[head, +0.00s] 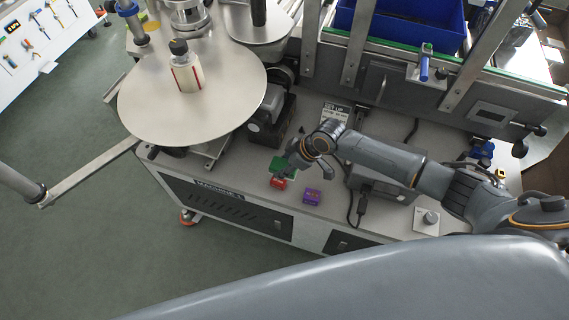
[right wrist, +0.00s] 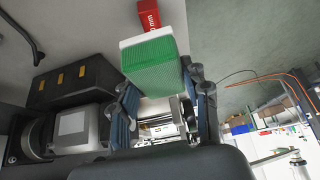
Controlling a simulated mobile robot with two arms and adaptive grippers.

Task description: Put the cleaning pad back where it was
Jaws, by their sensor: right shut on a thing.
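The cleaning pad, green with a white layer, is between the fingers of my right gripper in the right wrist view (right wrist: 151,62). In the head view its green part (head: 278,163) shows just left of the gripper. My right gripper (head: 287,168) is shut on the pad over the front part of the machine's bench top (head: 335,207). I cannot tell whether the pad touches the bench. My left gripper is not in view.
A red box (head: 278,182) and a purple box (head: 312,196) stand near the bench's front edge, close to the pad. A dark block (head: 272,122) is behind, under the large round plate (head: 225,105). A black cable and grey box are to the right.

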